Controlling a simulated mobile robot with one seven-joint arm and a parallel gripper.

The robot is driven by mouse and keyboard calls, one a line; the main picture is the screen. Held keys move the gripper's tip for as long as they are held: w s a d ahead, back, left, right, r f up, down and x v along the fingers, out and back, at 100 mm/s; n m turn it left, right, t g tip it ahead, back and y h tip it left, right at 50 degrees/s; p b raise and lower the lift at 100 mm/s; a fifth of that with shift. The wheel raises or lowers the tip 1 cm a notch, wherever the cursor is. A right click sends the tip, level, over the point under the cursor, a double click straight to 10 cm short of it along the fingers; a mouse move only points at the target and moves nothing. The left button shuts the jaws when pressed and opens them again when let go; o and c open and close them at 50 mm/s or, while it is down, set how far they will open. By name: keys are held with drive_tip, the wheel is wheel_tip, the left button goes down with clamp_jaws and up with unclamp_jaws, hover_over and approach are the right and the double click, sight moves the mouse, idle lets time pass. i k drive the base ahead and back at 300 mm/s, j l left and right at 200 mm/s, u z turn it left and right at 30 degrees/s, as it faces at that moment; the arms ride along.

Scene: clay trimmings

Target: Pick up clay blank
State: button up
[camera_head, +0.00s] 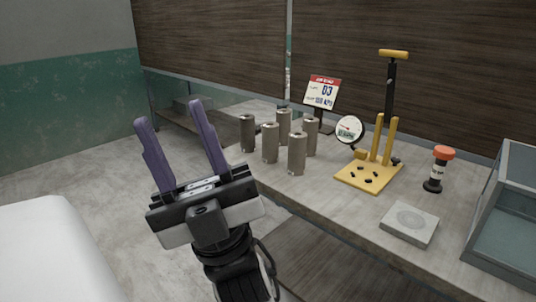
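Several upright grey-brown cylinders with small dark tops, which look like the clay blanks, stand in a cluster on the left part of the bench. The front one (297,154) is nearest the bench's front edge, with another cylinder (270,143) to its left. Others stand at the far left (247,133), the back (284,121) and the right (311,136). My gripper (168,113) is open, its two purple fingers pointing up and apart with nothing between them. It is left of the cylinders in the picture and touches none of them.
The bench (335,212) also bears a yellow stand with a post (370,176), a round dial (349,129), a red-and-white sign (322,92), an orange-capped bottle (438,170), a flat grey plate (409,223) and a glass-sided box (508,205). Bare bench lies in front of the cylinders.

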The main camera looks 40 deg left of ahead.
sight(247, 123)
drive_tip(key=j, duration=0.8)
drive_tip(key=k+j, duration=0.15)
drive_tip(key=j, duration=1.45)
drive_tip(key=k+j, duration=0.15)
drive_tip(key=j, duration=0.65)
